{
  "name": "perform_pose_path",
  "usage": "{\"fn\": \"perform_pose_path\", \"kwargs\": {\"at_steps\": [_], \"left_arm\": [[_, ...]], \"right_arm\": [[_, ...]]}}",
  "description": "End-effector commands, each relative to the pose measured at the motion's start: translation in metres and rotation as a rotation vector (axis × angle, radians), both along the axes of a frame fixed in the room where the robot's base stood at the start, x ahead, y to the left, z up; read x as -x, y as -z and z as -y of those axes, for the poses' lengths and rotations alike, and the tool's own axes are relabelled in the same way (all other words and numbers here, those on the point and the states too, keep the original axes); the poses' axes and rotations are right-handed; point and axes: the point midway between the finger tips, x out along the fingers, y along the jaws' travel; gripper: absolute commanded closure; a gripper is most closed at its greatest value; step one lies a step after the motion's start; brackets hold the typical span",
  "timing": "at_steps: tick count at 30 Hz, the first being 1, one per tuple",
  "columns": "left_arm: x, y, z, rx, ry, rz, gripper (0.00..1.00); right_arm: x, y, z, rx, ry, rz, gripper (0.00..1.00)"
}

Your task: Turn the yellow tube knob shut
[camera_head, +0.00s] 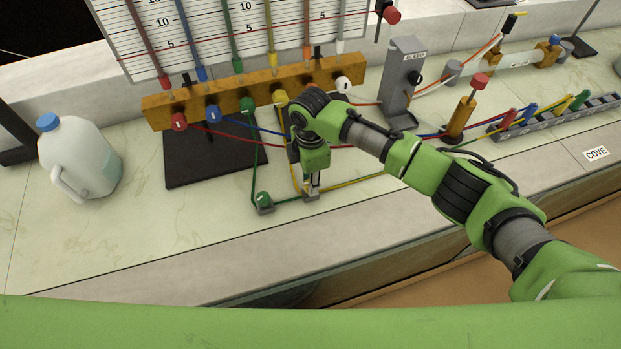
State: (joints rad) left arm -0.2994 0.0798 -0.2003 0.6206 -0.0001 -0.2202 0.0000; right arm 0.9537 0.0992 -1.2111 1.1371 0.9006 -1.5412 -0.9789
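A thin yellow tube (350,182) runs down behind my wrist to a small grey base on the bench, then off to the right. My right gripper (313,188) points down over that base. Any knob there is hidden by the gripper, and I cannot tell whether the fingers hold anything. A green knob (263,199) on a similar grey base stands to its left. My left gripper is out of view.
The wooden manifold (160,113) also carries red, blue, green and white knobs. A milky jug (80,158) stands left. A grey bleed stand (400,85), a red-topped plunger (466,110) and a rack of coloured clips (560,118) stand right. The front bench strip is clear.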

Motion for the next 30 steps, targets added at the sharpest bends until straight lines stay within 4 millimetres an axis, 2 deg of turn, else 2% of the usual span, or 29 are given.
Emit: {"fn": "perform_pose_path", "kwargs": {"at_steps": [18, 30], "left_arm": [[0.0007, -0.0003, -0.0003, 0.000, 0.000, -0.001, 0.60], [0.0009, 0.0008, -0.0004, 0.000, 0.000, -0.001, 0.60]], "right_arm": [[-0.0002, 0.0000, -0.0006, -0.001, -0.534, 0.000, 0.98], [-0.0001, -0.0001, -0.0008, -0.002, -0.691, 0.000, 0.98]]}}
